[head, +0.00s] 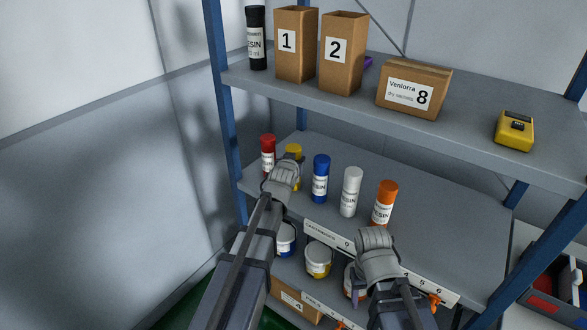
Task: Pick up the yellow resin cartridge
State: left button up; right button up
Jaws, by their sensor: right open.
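The yellow resin cartridge (294,149) stands on the middle shelf between the red and blue cartridges. Only its top and a strip of its side show; my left gripper (288,163) is in front of it and hides the rest. I cannot tell whether the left fingers touch it or are around it, or whether they are open or shut. My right gripper (375,236) is open, low in front of the shelf edge near the orange cartridge, with nothing visible in it.
Red (268,148), blue (320,178), white (351,191) and orange (385,201) cartridges stand in the row. The upper shelf (465,112) overhangs behind, holding boxes, a black cartridge (257,38) and a yellow device (514,130). Tubs (318,262) sit below. The middle shelf's right side is clear.

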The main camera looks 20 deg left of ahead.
pick_arm(q)
grip_shut()
jog(key=shift+r, duration=0.1)
dwell(0.4)
